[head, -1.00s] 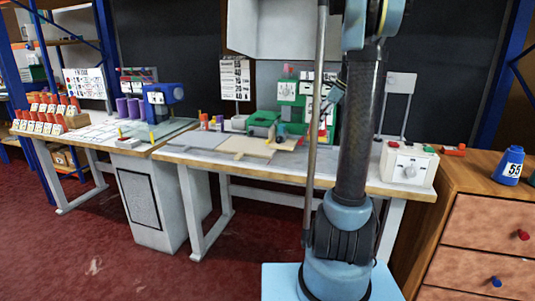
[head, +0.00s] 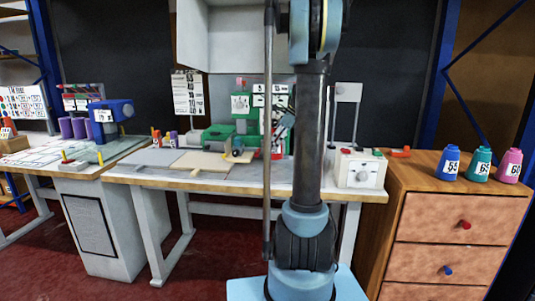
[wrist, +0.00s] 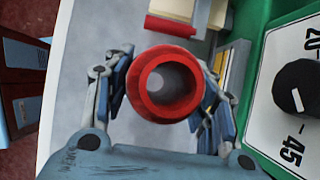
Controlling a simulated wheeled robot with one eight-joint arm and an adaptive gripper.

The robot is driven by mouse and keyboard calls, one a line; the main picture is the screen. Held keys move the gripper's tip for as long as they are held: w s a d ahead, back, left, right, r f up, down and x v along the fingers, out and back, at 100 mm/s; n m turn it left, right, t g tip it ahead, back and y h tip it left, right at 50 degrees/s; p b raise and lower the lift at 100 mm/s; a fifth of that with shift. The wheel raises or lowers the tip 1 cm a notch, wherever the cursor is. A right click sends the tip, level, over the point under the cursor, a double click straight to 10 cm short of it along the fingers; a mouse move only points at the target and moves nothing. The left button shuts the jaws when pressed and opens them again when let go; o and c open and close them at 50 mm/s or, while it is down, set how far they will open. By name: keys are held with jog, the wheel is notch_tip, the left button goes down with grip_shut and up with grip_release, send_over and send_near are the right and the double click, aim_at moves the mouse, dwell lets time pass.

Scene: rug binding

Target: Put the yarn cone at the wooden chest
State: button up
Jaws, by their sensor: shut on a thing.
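My gripper (wrist: 166,88) is shut on a red yarn cone (wrist: 153,112), seen end-on with its round opening facing the wrist camera. One finger lies on each side of it. In the head view my gripper (head: 286,124) is small and partly hidden behind my arm, over the workbench; the cone is hard to make out there. The wooden chest (head: 413,200) stands at the right, apart from my gripper. A blue cone marked 55 (head: 448,164), a teal cone (head: 479,165) and a pink cone (head: 509,166) stand upright in a row on its top.
The workbench (head: 200,185) holds a green machine (head: 222,133) and a white control box (head: 357,169) near the chest. A second table with a blue machine (head: 111,113) stands at the left. The front left of the chest top is bare. Red floor lies in front.

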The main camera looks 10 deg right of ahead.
jog(key=shift+f, duration=2.05)
jog(key=o, duration=1.3)
jog(key=shift+c, duration=0.2)
